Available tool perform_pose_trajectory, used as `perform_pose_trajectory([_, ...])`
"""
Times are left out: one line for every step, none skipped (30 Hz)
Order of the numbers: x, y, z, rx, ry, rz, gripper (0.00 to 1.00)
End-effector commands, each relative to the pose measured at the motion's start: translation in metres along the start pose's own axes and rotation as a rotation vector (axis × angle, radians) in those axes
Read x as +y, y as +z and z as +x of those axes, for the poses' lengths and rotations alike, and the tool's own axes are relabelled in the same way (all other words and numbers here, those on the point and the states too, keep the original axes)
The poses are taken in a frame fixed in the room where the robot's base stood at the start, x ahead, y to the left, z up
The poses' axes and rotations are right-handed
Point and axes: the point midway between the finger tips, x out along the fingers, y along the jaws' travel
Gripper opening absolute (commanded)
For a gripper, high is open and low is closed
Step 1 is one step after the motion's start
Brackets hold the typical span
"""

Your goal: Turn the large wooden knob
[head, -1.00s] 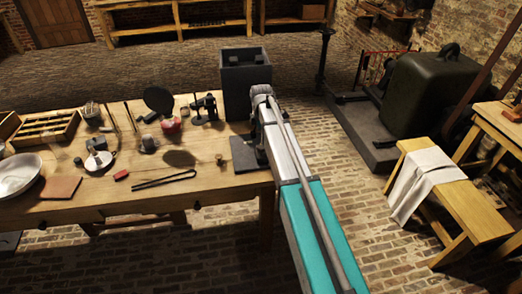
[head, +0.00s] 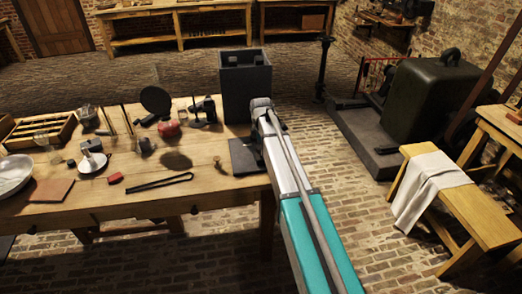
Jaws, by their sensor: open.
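My arm reaches from the bottom up to the right end of the wooden table (head: 225,189). My gripper (head: 257,143) is at its far end, a dark shape mostly hidden by my wrist, beside a dark flat slab (head: 241,160) and in front of a grey open box (head: 246,92). Its fingertips are not clear, and no held object shows. A small brown knob-like piece (head: 217,162) is on the table just left of the slab, apart from my gripper. A small round knob (head: 195,209) is on the table's front. I cannot tell which, if either, is the large wooden knob.
Black tongs (head: 159,182), a small red block (head: 115,178), a red round object (head: 169,128) and a black stand (head: 203,111) are on the table. A stool with a white cloth (head: 428,184) and a large dark green cabinet (head: 432,99) stand right. Brick floor between is open.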

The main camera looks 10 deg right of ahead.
Motion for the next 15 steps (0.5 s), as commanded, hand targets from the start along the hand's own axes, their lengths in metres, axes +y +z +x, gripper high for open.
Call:
perform_pose_trajectory([0.0, -0.0001, 0.001, 0.0, 0.0, 0.0, 0.95])
perform_pose_trajectory([0.0, -0.0001, 0.001, 0.0, 0.0, 0.0, 0.95])
perform_pose_trajectory([0.0, -0.0001, 0.001, 0.0, 0.0, 0.0, 0.95])
perform_pose_trajectory([0.0, -0.0001, 0.0009, 0.0, 0.0, 0.0, 0.95])
perform_pose_trajectory([0.0, -0.0001, 0.0009, 0.0, 0.0, 0.0, 0.95])
perform_pose_trajectory([0.0, -0.0001, 0.0007, 0.0, 0.0, 0.0, 0.95])
perform_pose_trajectory([0.0, -0.0001, 0.0007, 0.0, 0.0, 0.0, 0.95])
perform_pose_trajectory([0.0, -0.0001, 0.0007, 0.0, 0.0, 0.0, 0.95])
perform_pose_trajectory([0.0, -0.0001, 0.0007, 0.0, 0.0, 0.0, 0.95])
perform_pose_trajectory([0.0, -0.0001, 0.0007, 0.0, 0.0, 0.0, 0.95])
perform_pose_trajectory([0.0, -0.0001, 0.0007, 0.0, 0.0, 0.0, 0.9])
perform_pose_trajectory([0.0, -0.0001, 0.0007, 0.0, 0.0, 0.0, 0.82])
perform_pose_trajectory([0.0, -0.0001, 0.0007, 0.0, 0.0, 0.0, 0.77])
perform_pose_trajectory([-0.0001, -0.0001, 0.0007, 0.0, 0.0, 0.0, 0.71])
perform_pose_trajectory([-0.0001, -0.0001, 0.0007, 0.0, 0.0, 0.0, 0.64])
